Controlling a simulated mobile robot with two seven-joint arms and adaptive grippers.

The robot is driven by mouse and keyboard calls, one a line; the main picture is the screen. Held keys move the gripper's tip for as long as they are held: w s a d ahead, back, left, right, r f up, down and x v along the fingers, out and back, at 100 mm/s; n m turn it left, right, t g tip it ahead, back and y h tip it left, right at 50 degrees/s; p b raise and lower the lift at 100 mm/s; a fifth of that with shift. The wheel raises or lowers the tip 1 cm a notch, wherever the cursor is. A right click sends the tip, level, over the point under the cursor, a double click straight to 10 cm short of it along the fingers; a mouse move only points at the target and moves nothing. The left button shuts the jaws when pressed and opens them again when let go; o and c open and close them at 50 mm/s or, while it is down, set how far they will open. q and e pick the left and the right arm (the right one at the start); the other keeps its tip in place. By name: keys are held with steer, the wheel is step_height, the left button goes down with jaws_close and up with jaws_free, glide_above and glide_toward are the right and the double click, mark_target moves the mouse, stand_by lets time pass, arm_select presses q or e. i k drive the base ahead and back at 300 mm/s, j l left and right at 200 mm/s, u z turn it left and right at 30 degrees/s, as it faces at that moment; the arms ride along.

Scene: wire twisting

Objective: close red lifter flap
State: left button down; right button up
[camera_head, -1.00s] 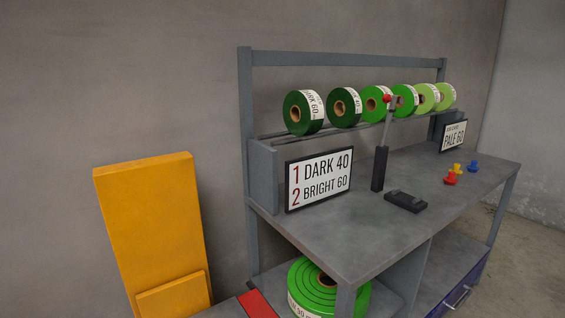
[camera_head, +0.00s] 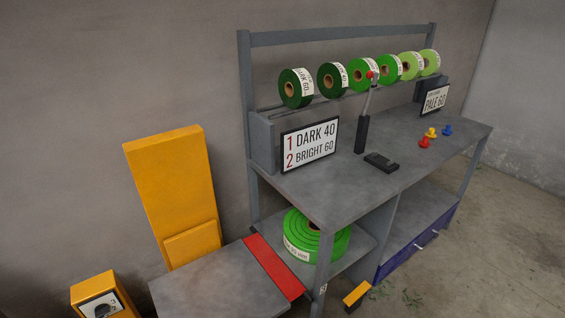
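The red flap (camera_head: 273,267) is a long narrow red strip along the right edge of a grey lifter platform (camera_head: 218,287). It lies about level with the platform, between it and the lower shelf of the workbench. The yellow lifter column (camera_head: 171,187) stands upright behind the platform against the wall. Neither of my grippers shows in the head view.
A grey workbench (camera_head: 333,190) holds green reels, signs and a lever. A large green roll (camera_head: 315,238) sits on its lower shelf (camera_head: 349,252). A small yellow block (camera_head: 357,294) is on the floor.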

mark_target(291, 287)
steer(key=i+l+u, duration=0.3)
steer(key=l, duration=0.2)
steer(key=i+l+u, duration=0.1)
steer(key=l+u, duration=0.15)
steer(key=l, duration=0.3)
steer(key=i+l+u, duration=0.1)
steer(key=l+u, duration=0.2)
steer(key=l, duration=0.25)
steer(key=l+u, duration=0.25)
steer(key=l, duration=0.35)
steer(key=k, duration=0.5)
steer(key=k+l, duration=0.15)
steer(key=l, duration=0.15)
steer(key=k+l, duration=0.1)
steer(key=l, duration=0.25)
steer(key=k+l, duration=0.15)
steer(key=l, duration=0.15)
steer(key=k+l+u, duration=0.1)
steer(key=l, duration=0.25)
